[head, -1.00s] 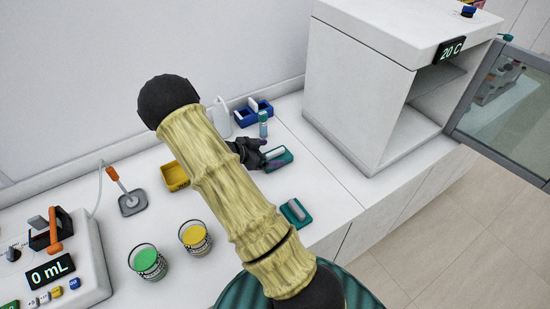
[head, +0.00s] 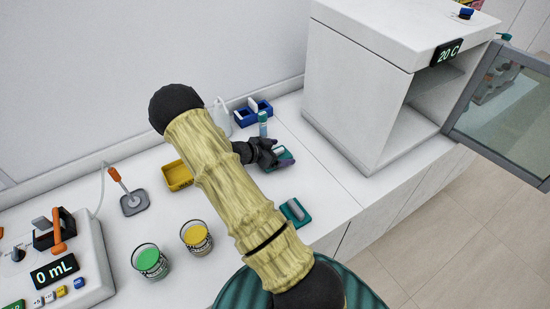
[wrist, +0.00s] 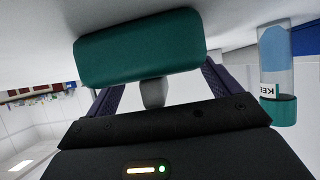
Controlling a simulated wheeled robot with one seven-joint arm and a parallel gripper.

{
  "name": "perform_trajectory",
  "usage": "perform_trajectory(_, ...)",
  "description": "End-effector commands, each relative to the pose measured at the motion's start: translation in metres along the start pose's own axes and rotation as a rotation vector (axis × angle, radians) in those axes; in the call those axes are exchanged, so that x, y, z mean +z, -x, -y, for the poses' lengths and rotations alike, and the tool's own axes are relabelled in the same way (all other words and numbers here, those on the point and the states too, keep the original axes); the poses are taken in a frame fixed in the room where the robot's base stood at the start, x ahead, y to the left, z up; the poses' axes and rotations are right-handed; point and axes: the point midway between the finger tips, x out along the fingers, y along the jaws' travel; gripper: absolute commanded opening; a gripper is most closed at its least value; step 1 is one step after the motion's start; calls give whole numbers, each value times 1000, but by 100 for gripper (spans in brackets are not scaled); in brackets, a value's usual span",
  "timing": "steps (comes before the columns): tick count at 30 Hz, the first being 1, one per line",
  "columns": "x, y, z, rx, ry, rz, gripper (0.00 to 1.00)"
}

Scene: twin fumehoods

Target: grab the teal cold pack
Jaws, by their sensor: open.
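A teal block-shaped pack with a pale grip piece (head: 286,155) lies on the white counter, partly hidden by my gripper (head: 277,154). My gripper is open, with its purple fingers around the grip piece. In the wrist view, the teal block (wrist: 140,47) fills the upper middle, and a grey stub (wrist: 153,92) stands between the two spread fingers. I cannot tell whether either finger touches it. A second teal pack with a grey grip piece (head: 295,211) lies nearer the counter's front edge, apart from my gripper.
A teal-capped vial (head: 262,122) stands close behind my gripper; it also shows in the wrist view (wrist: 275,65). Blue trays (head: 246,116) and a yellow tray (head: 178,178) are further back and left. Yellow (head: 196,238) and green (head: 150,262) beakers stand front left. A white cabinet (head: 350,95) stands at right.

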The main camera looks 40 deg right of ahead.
Motion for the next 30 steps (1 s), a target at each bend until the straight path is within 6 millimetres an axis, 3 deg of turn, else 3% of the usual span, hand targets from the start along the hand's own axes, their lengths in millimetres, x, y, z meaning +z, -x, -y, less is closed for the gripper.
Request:
perform_trajectory(2,0,0,0,0,0,0,89)
perform_trajectory(10,0,0,0,0,0,0,36)
perform_trajectory(20,-3,2,0,0,-2,-1,35)
perform_trajectory(30,-41,22,1,-2,-6,0,35)
